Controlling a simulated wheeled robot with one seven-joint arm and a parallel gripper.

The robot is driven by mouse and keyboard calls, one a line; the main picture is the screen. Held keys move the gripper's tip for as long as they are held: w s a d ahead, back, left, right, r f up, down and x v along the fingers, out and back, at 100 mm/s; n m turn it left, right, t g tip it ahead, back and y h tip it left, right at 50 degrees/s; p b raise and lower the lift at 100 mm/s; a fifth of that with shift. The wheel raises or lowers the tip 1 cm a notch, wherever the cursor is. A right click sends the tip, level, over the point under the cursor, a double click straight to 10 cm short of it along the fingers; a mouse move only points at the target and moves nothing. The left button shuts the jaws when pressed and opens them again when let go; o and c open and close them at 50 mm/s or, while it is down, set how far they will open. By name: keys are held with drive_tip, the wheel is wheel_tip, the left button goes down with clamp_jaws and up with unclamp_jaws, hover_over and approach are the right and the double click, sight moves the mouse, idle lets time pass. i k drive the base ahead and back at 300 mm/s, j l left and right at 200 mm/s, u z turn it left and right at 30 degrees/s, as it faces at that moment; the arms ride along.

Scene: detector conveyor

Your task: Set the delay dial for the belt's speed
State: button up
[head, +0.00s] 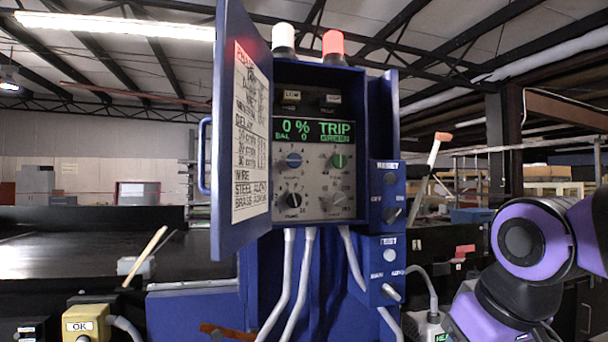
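The blue control cabinet (375,120) stands upright with its door (235,190) swung open to the left. Inside, a grey panel carries a blue knob (294,160), a green knob (338,160), a black knob (293,200) and a grey knob (338,199). The knob labels are too small to read surely, so I cannot tell which is the delay dial. A printed card (250,135) on the door's inner face has a delay heading with small figures. My purple arm is at the lower right; my gripper is out of view.
Reset and test boxes (388,195) stick out from the cabinet's right side. A white and a red lamp (333,43) stand on top. Grey conduits (300,270) run below. A dark belt surface (70,262) lies left, with a yellow OK button box (86,323) in front.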

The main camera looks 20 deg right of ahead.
sight(294, 161)
drive_tip(key=l+u, duration=0.65)
drive_tip(key=l, duration=0.3)
drive_tip(key=l+u, duration=0.35)
drive_tip(key=l, duration=0.1)
